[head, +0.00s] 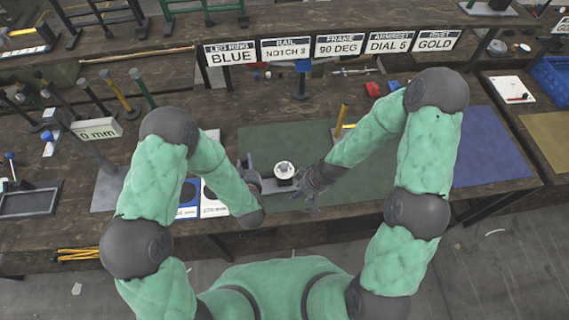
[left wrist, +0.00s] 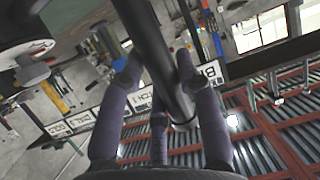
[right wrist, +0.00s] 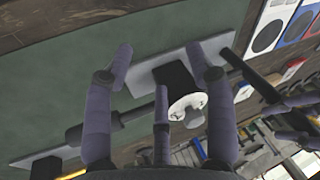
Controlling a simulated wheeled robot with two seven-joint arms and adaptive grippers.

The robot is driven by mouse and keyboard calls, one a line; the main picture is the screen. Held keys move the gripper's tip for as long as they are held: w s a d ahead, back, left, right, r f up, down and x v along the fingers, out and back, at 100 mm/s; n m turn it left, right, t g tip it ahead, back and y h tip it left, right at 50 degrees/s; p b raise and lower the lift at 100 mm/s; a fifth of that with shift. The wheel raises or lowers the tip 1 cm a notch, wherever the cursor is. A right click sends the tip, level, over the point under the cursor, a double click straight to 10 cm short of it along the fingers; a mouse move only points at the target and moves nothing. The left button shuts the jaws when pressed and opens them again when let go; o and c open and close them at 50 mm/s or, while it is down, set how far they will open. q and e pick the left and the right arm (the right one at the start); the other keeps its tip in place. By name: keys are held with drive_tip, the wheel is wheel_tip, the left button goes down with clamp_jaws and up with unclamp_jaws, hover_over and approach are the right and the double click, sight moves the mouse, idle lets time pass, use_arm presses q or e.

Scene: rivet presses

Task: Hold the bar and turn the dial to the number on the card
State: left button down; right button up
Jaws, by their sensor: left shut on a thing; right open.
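The white dial (head: 284,170) sits on a dark block on a grey plate at the near edge of the green mat. It shows larger in the right wrist view (right wrist: 187,108); its marks are too small to read. The card (head: 389,42) at the back reads ARMREST DIAL 5. My left gripper (head: 247,165) is just left of the dial, with its fingers shut around a dark bar (left wrist: 160,50) in the left wrist view. My right gripper (head: 308,190) is open just right of the dial. In the right wrist view its spread fingers (right wrist: 163,75) surround the dial area; contact is unclear.
Other cards, such as BLUE (head: 231,53) and GOLD (head: 436,41), stand in the back row. Blue and white sample cards (head: 214,203) lie near my left arm. Upright posts (head: 118,92) stand at the left. The blue mat (head: 490,150) at the right is clear.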

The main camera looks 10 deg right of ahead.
sight(285, 166)
drive_tip(key=w+r+n, duration=0.8)
drive_tip(key=w+r, duration=0.1)
drive_tip(key=r, duration=0.4)
drive_tip(key=shift+n+t, duration=0.3)
drive_tip(key=x, duration=1.1)
drive_tip(key=shift+f, duration=0.2)
drive_tip(key=c, duration=1.1)
